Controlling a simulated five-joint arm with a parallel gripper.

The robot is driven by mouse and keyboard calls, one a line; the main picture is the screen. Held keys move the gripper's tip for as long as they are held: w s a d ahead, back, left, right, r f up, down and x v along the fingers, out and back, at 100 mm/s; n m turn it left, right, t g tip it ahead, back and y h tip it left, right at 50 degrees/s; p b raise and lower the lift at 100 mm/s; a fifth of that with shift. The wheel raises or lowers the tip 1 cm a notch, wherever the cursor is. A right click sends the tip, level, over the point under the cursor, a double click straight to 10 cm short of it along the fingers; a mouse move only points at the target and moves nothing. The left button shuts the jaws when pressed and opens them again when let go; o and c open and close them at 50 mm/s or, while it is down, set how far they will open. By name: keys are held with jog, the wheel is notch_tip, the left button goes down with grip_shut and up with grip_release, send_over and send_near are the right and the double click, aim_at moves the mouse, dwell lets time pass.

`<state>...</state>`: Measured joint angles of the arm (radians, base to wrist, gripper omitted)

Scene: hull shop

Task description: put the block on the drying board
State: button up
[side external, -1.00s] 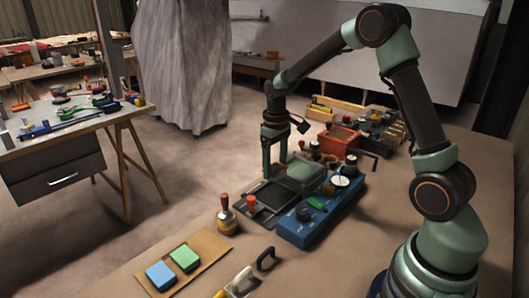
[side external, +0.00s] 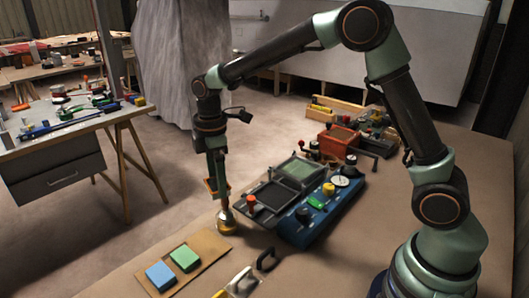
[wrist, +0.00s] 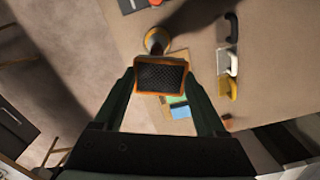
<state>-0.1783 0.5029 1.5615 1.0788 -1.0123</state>
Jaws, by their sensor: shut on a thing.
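My gripper (side external: 216,178) is shut on an orange-rimmed block (wrist: 160,77) with a dark mesh face. In the side view, the block (side external: 211,188) shows partly behind a finger, held up near the bench edge. The wrist view shows a finger of my gripper (wrist: 160,80) on each side of it. A flat tan board (side external: 212,243), which I take for the drying board, lies on the bench in front of and below my gripper. A blue block (side external: 160,275) and a green block (side external: 185,258) lie on it, with bare room at its right end.
A round-based wooden-handled tool (side external: 226,222) stands below my gripper, close to the board's far end. A blue instrument box (side external: 310,225) and a black tray (side external: 255,200) stand to the right. A black handle (side external: 267,260) lies right of the board.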

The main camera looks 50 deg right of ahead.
jog(key=s+a+n, duration=0.1)
jog(key=a+n, duration=0.4)
jog(key=a, duration=0.1)
send_near(207, 245)
jog(key=shift+m, duration=0.3)
jog(key=shift+f, duration=2.65)
jog(key=shift+f, duration=0.5)
jog(key=o, duration=1.2)
jog(key=shift+r, duration=0.1)
